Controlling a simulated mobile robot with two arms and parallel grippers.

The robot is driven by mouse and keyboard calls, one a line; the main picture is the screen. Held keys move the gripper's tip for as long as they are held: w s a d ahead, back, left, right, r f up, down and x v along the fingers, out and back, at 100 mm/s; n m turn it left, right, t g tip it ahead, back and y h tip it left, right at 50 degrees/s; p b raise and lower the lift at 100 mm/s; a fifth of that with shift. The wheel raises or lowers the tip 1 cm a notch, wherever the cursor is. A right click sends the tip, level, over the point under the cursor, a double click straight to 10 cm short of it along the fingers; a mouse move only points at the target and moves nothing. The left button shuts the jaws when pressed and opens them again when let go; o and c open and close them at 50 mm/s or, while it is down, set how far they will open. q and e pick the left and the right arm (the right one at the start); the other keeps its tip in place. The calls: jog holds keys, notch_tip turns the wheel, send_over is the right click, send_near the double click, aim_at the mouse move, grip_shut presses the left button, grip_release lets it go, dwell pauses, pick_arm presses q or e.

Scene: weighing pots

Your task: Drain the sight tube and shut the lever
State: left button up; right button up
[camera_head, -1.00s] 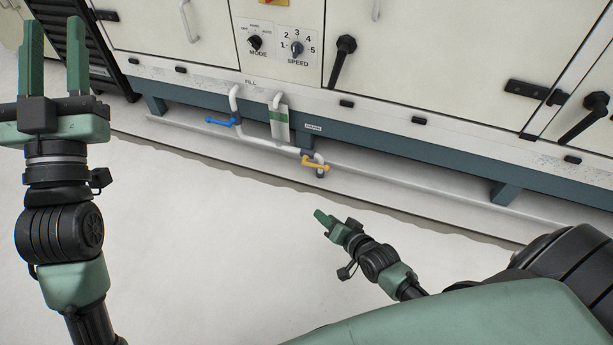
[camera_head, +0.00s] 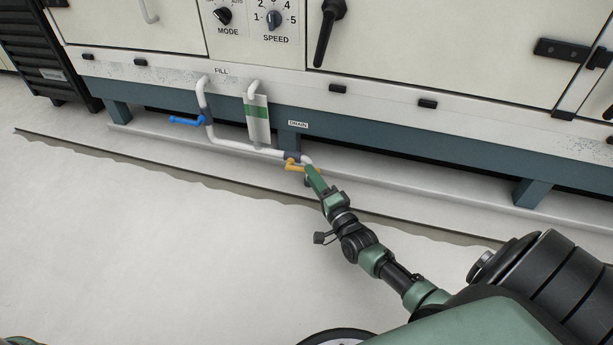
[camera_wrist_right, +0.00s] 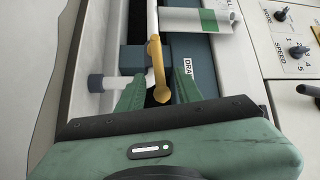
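The sight tube (camera_head: 258,118) hangs below the panel marked FILL; it is pale with a green band, and I cannot tell whether the green is liquid or a mark. It also shows in the wrist view (camera_wrist_right: 190,20). The yellow lever (camera_head: 292,165) sits on the white pipe by the DRAIN label. My right gripper (camera_head: 310,172) is at this lever. In the wrist view its fingers (camera_wrist_right: 158,82) are apart, with the yellow lever (camera_wrist_right: 157,62) between them; contact is not clear. My left gripper is out of view.
A blue lever (camera_head: 186,121) sits on the pipe to the left, under FILL. The white pipe (camera_head: 235,146) runs in front of the blue-grey frame (camera_head: 400,147). MODE (camera_head: 223,16) and SPEED (camera_head: 274,19) knobs are above. The floor in front is clear.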

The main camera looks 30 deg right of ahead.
jog(key=shift+w+d+r+b, duration=0.15)
jog(key=shift+w+b, duration=0.6)
jog(key=shift+w, duration=0.95)
grip_shut()
